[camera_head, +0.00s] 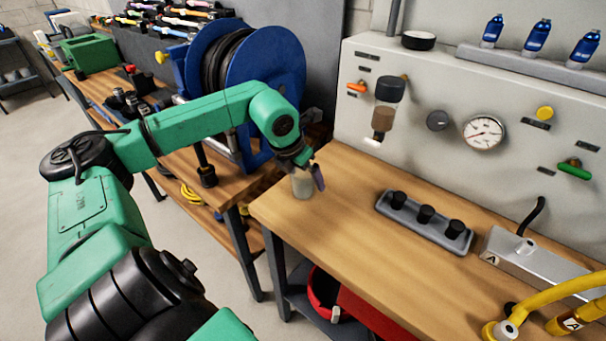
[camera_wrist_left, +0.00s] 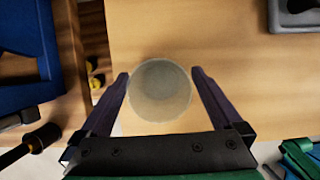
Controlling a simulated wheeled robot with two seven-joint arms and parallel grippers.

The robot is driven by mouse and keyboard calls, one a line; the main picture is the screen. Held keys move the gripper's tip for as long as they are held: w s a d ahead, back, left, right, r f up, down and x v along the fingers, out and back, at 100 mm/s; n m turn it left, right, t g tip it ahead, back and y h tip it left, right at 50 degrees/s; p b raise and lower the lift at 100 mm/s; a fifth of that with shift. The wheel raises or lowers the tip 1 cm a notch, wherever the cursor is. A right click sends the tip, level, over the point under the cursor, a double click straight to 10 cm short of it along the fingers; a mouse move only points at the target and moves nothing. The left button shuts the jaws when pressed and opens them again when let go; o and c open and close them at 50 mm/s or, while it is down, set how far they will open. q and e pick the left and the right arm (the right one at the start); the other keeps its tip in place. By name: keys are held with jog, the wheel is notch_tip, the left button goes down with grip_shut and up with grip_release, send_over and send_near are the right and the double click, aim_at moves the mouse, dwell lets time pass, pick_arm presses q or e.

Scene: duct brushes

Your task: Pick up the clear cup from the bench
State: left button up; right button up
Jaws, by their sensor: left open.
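The clear cup (camera_head: 302,183) stands on the wooden bench (camera_head: 345,215) near its left end, partly hidden by my left gripper in the head view. In the left wrist view the cup (camera_wrist_left: 159,90) shows from above as a round, greyish see-through disc. My left gripper (camera_head: 310,172) is open, with one finger on each side of the cup. My right gripper is not in view.
A blue hose reel (camera_head: 265,75) stands close behind my left arm. A grey tray with black knobs (camera_head: 425,218) lies to the right on the bench. A panel with a gauge (camera_head: 484,132) rises behind. The bench between cup and tray is clear.

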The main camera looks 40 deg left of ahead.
pick_arm(q)
jog(key=shift+x, duration=1.05)
jog(key=c, duration=1.2)
jog(key=shift+r, duration=0.15)
